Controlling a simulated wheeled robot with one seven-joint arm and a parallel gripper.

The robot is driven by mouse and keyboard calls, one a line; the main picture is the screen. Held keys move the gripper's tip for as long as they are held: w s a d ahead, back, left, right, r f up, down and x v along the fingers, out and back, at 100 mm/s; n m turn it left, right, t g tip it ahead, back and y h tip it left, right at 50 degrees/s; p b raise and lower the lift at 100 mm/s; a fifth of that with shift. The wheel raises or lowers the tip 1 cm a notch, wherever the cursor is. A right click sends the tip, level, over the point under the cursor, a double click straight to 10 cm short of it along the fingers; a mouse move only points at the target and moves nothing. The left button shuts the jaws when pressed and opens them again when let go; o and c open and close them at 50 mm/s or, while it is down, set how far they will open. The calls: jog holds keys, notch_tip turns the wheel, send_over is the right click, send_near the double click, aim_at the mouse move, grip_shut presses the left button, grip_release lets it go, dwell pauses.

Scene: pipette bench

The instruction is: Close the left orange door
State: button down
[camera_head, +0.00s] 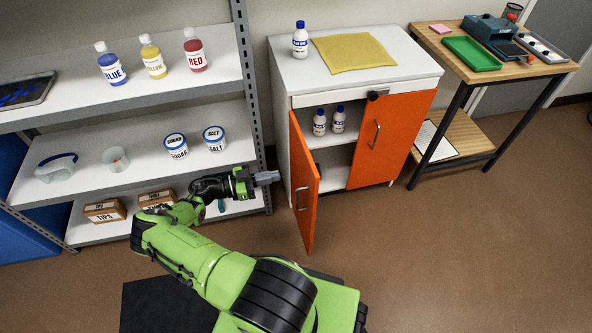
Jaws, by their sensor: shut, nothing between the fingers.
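The left orange door (304,187) stands open, swung out from the left side of the white cabinet (297,87), with a metal handle (301,198) on it. The right orange door (392,137) is closed, with its own vertical handle. Two white bottles with blue caps, a left one (319,123) and a right one (338,120), stand on the shelf inside. My gripper (271,177) is shut and empty, to the left of the open door at about the door's mid-height in the picture. It looks apart from the door.
White shelves (215,89) with bottles, tubs and boxes stand close on the left, behind my arm. A yellow cloth (352,53) and a white bottle (300,40) are on the cabinet top. A wooden table (505,73) stands right. The floor (440,240) before the cabinet is clear.

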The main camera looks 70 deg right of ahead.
aim_at(309, 168)
jog(key=x, duration=0.9)
jog(key=shift+s, duration=0.1)
